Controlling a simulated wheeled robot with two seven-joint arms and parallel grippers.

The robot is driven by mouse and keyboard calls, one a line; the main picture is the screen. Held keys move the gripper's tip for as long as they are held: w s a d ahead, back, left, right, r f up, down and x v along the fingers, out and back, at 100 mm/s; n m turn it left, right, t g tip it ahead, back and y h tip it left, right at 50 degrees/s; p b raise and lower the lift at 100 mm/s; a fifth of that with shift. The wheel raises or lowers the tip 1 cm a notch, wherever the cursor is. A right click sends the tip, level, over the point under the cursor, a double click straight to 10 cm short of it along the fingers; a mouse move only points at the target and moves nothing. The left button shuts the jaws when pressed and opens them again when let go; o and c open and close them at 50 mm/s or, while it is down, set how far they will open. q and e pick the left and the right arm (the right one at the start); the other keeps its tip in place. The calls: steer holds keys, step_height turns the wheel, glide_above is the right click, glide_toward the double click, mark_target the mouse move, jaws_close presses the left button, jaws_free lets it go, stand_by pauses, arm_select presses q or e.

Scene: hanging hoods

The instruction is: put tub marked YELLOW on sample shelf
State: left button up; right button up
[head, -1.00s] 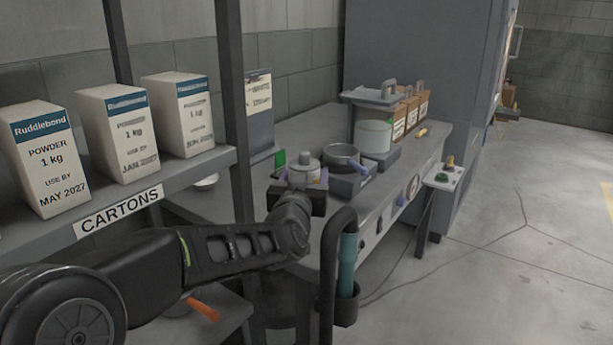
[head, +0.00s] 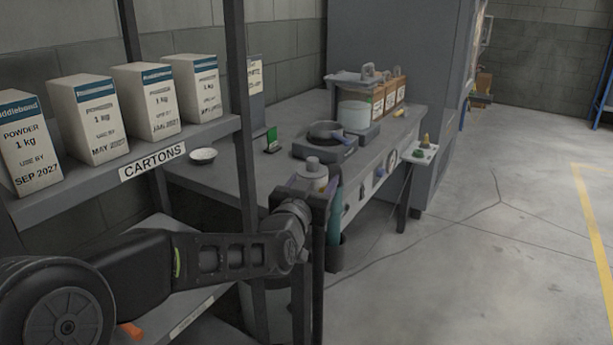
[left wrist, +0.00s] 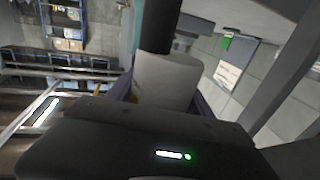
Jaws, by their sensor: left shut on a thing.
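My left gripper (head: 314,186) is shut on a pale tub (head: 312,170) with a grey knobbed lid, held upright in front of the bench's near end. In the left wrist view the tub (left wrist: 166,82) fills the space between the fingers, with its dark knob at the top. A small yellowish patch shows on its side, but I cannot read any marking. No shelf labelled for samples can be read in these views. My right gripper is not in view.
A rack shelf (head: 213,132) labelled CARTONS, with several powder cartons (head: 88,118), stands at left. The bench (head: 232,185) holds a white dish (head: 203,156), a pan (head: 327,132) and a clear container (head: 354,112). A blue rack (head: 606,95) is at far right. The floor (head: 500,250) at right is clear.

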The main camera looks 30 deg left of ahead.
arm_select(q)
steer(key=s+d+f+m+h, duration=0.1)
steer(key=d+f+m+h, duration=0.2)
steer(key=d+f, duration=0.3)
steer(key=d+f+m+h, duration=0.3)
steer(key=d+f+h, duration=0.3)
steer(key=d, duration=0.6)
steer(key=shift+s+d+f+h, duration=0.3)
steer(key=shift+s+f, duration=0.05)
steer(key=shift+f, duration=0.4)
